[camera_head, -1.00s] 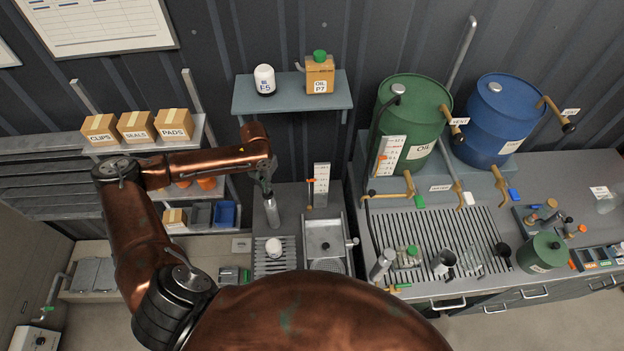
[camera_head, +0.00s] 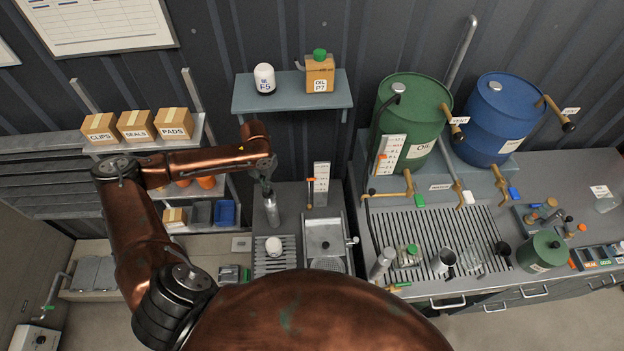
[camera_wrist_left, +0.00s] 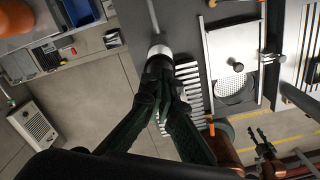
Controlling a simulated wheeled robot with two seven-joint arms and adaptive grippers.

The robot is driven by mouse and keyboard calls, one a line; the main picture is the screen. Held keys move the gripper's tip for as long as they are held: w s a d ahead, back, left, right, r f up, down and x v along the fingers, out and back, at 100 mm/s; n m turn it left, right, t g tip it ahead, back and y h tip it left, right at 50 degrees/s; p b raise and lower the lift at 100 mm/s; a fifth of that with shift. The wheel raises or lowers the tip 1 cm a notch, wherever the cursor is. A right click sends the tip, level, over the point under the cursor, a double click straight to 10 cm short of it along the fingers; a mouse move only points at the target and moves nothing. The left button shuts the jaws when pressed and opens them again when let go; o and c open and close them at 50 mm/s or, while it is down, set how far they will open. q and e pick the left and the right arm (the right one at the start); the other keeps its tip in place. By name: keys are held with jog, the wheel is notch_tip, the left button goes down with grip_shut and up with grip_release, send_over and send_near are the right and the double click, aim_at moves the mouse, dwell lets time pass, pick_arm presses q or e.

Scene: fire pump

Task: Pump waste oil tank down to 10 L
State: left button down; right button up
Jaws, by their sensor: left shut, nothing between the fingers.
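My left gripper (camera_head: 266,186) is shut and empty, pointing down just above a silver upright cylinder (camera_head: 272,210) on the grey bench. In the left wrist view the shut dark fingers (camera_wrist_left: 162,80) overlap a cylinder with a pale end (camera_wrist_left: 160,52); I cannot tell whether they touch it. A white level scale (camera_head: 321,184) with an orange pointer stands behind the metal basin (camera_head: 325,232). I cannot read its figures or identify the waste oil tank. My right gripper (camera_wrist_left: 257,134) shows small in the left wrist view, its fingers apart.
A white-capped object (camera_head: 273,247) stands on the slatted grille (camera_head: 275,266) in front of the cylinder. A green drum (camera_head: 411,120) and a blue drum (camera_head: 494,115) stand right. A shelf (camera_head: 290,102) with a bottle and can hangs above. Small boxes (camera_head: 137,124) are at left.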

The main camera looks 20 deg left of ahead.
aim_at(268, 196)
pick_arm(q)
jog(key=shift+s+f, duration=0.1)
jog(key=shift+f, duration=3.35)
jog(key=shift+r, duration=3.4)
notch_tip(268, 196, up, 6)
